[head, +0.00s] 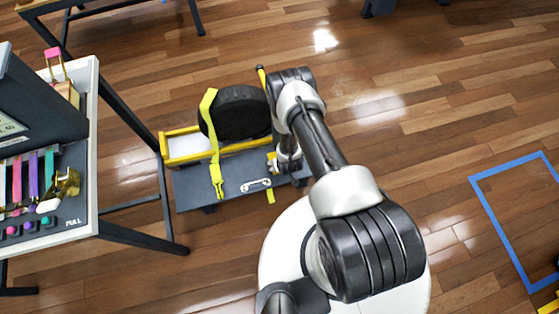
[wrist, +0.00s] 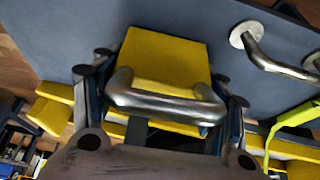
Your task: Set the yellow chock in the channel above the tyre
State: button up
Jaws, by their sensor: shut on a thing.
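My gripper (wrist: 165,88) is shut on the yellow chock (wrist: 165,52) by its metal bar handle (wrist: 165,98), with a finger at either side. In the head view my gripper (head: 281,164) is low at the right end of the grey cart (head: 226,184), right of the tyre, and my arm mostly hides the chock. The black tyre (head: 243,112) stands upright in the yellow-sided channel (head: 184,132). A yellow strap (head: 214,160) runs over its left side and down the cart's front. Whether the chock touches the cart is unclear.
A metal grab handle (head: 255,185) sits on the cart's deck, and shows in the wrist view (wrist: 262,45). A workbench (head: 88,160) with coloured straps and a pull panel stands at left. Blue tape (head: 500,222) marks the floor at right. The wooden floor behind the cart is clear.

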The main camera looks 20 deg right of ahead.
jog(key=shift+s, duration=0.15)
jog(key=o, duration=1.3)
jog(key=shift+f, duration=0.15)
jog(key=shift+o, duration=0.2)
